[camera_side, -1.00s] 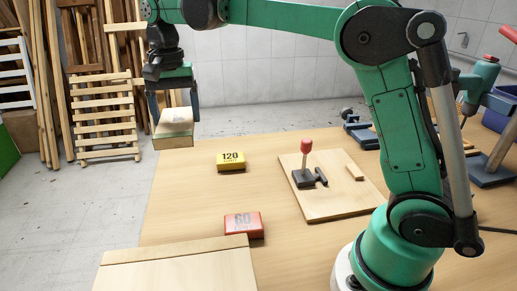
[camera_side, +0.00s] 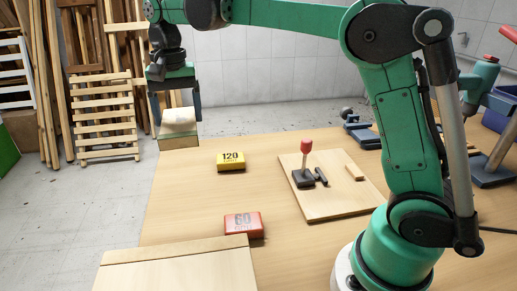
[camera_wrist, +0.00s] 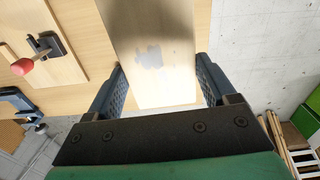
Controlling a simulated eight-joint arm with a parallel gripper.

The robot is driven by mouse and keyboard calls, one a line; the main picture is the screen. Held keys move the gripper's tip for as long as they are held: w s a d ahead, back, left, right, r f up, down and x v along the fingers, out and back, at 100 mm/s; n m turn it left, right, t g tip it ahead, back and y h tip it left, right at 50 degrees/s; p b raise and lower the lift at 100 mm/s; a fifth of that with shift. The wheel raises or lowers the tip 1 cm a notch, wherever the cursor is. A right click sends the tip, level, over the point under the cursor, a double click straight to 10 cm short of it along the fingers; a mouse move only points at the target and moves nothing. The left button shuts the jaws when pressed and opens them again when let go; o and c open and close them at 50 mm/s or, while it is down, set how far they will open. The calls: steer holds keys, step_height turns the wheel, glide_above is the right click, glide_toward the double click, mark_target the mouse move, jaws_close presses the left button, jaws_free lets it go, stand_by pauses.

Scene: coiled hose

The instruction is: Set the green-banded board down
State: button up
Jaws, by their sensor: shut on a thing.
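My gripper (camera_side: 177,117) is at the upper left of the side view, beyond the table's far left corner as seen there. It is shut on a pale wooden board (camera_side: 178,142), whose near end faces the side camera. In the wrist view the board (camera_wrist: 150,85) runs up between the two fingers (camera_wrist: 160,68) and has a grey worn patch on its face. A green band on it is not clear in either view. The board appears to be held above the table; the gap below it cannot be judged exactly.
On the table (camera_side: 190,205) are a yellow 120 block (camera_side: 231,162), a red 60 block (camera_side: 243,224) and a panel with a red-knobbed clamp (camera_side: 325,205). A pale board (camera_side: 175,272) lies at the front left. Wood pieces lean at the back left.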

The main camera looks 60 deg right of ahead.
mark_target(191, 202)
steer(key=shift+w+a+r+m, duration=0.2)
steer(key=shift+w+m, duration=0.35)
steer(key=shift+m, duration=0.35)
steer(key=shift+f, duration=0.1)
step_height(191, 202, down, 20)
steer(key=shift+r, duration=0.2)
steer(key=shift+f, duration=0.1)
steer(key=o, duration=1.2)
steer(key=shift+f, duration=0.1)
steer(key=shift+c, duration=0.2)
steer(key=shift+s+r, duration=0.1)
steer(key=shift+r, duration=2.75)
steer(key=s+d+r+n+t, duration=0.1)
steer(key=s+r+n+t, duration=0.2)
steer(key=s, duration=0.4)
steer(key=s+d+r+n+t, duration=0.1)
steer(key=s+r+n+t, duration=0.3)
steer(key=s+n, duration=0.3)
steer(key=shift+s+r, duration=0.15)
steer(key=shift+r, duration=0.2)
